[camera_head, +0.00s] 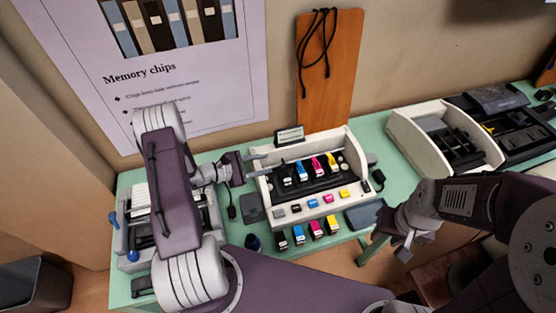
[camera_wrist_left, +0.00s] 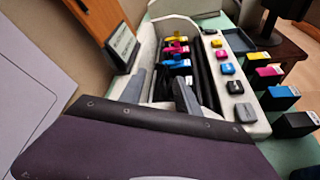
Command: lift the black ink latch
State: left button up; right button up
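The open white printer (camera_head: 345,141) holds a row of ink slots with black, blue, magenta and yellow parts. The black ink latch (camera_head: 287,181) is at the left end of this row; its exact pose is too small to tell. In the left wrist view the blue latch (camera_wrist_left: 176,64) shows, while the black one is largely hidden around my fingers. My left gripper (camera_head: 260,164) is open and empty at the printer's left wall, left of the black latch; its two fingers also show apart in the left wrist view (camera_wrist_left: 160,92). My right gripper (camera_head: 403,254) hangs near the table's front edge, fingers unclear.
Coloured buttons (camera_head: 312,203) line the printer's front. Several loose cartridges (camera_head: 316,230) stand before it on the green table (camera_head: 215,157). A small sign (camera_head: 289,136) stands at its back edge. Another open white device (camera_head: 409,139) is to the right.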

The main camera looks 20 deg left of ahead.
pick_arm(q)
jog(key=p+x, duration=0.1)
jog(key=x, duration=0.5)
jog(key=shift+w+d+f, duration=0.1)
jog(key=shift+w+d, duration=0.05)
jog(key=shift+d, duration=0.05)
jog(key=shift+a, duration=0.1)
grip_shut()
jog(key=shift+w+a+n+g+h+b, duration=0.35)
jog(key=shift+w+n+g+b, duration=0.15)
jog(key=shift+n+b, duration=0.35)
jog(key=shift+w+a+n+g+h+b, duration=0.3)
jog(key=shift+w+n+g+b, duration=0.15)
jog(key=shift+n+b, duration=0.4)
jog(key=shift+w+a+n+g+h+b, duration=0.25)
jog(key=shift+w+n+g+h+b, duration=0.15)
jog(key=shift+n+g+b, duration=0.45)
jog(key=shift+t, duration=0.3)
